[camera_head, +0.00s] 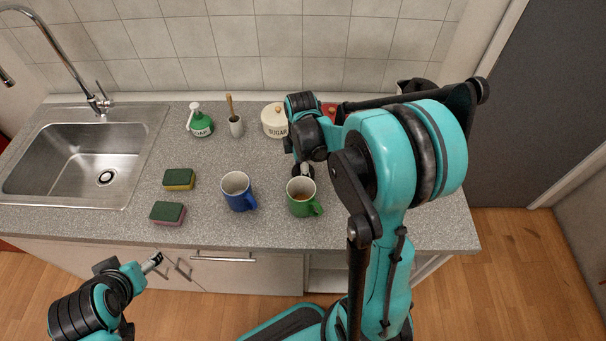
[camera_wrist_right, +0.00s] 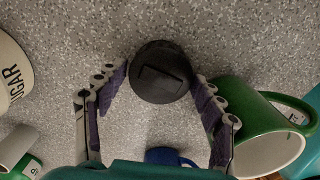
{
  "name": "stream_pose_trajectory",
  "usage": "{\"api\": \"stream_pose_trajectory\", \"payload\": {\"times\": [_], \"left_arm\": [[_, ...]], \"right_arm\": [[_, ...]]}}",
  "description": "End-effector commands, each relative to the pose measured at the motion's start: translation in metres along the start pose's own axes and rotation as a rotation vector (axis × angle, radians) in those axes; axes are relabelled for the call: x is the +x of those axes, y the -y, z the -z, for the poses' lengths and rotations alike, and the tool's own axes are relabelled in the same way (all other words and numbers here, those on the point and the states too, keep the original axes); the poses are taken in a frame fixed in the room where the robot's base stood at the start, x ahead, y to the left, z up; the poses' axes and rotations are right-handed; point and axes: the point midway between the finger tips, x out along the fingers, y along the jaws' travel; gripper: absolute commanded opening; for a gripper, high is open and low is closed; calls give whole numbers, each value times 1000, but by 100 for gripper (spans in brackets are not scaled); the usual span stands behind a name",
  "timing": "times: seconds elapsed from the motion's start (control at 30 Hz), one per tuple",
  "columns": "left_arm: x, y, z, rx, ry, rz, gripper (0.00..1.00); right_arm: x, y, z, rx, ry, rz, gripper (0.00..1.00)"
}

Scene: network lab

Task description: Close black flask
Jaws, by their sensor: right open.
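A round black piece (camera_wrist_right: 160,72) with a raised bar across its top sits between the fingertips of my right gripper (camera_wrist_right: 160,84) in the right wrist view. I cannot tell whether it is a loose lid or the top of the black flask. The two purple-padded fingers are apart, one on each side of it. In the head view the dark piece (camera_head: 297,174) shows partly behind the green mug, and my right gripper (camera_head: 304,169) is mostly hidden by my arm. My left gripper (camera_head: 153,262) is in front of the counter, away from everything; its jaw state is unclear.
A cream sugar jar (camera_head: 273,121) stands behind. Two sponges (camera_head: 179,179) (camera_head: 168,213) lie near the sink (camera_head: 62,165). A black-and-white object (camera_head: 415,86) is partly hidden.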

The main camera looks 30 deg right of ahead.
Motion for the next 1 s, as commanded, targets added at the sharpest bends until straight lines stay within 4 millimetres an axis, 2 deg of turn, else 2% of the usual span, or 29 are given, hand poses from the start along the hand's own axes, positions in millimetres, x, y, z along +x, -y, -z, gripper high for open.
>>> {"api": "stream_pose_trajectory", "payload": {"times": [0.1,0.2,0.23,0.5,0.63,1.0], "left_arm": [[0,0,0,0,0,0,67],[0,0,0,0,0,0,67],[0,0,0,0,0,0,67],[0,0,0,0,0,0,67],[-3,0,2,0,0,0,67],[-23,0,17,0,0,0,67]], "right_arm": [[0,0,0,0,0,0,66],[0,0,0,0,0,0,39],[0,0,0,0,0,0,34],[0,0,0,0,0,0,33],[-8,0,0,0,0,0,33],[-80,0,0,0,0,0,33]]}}
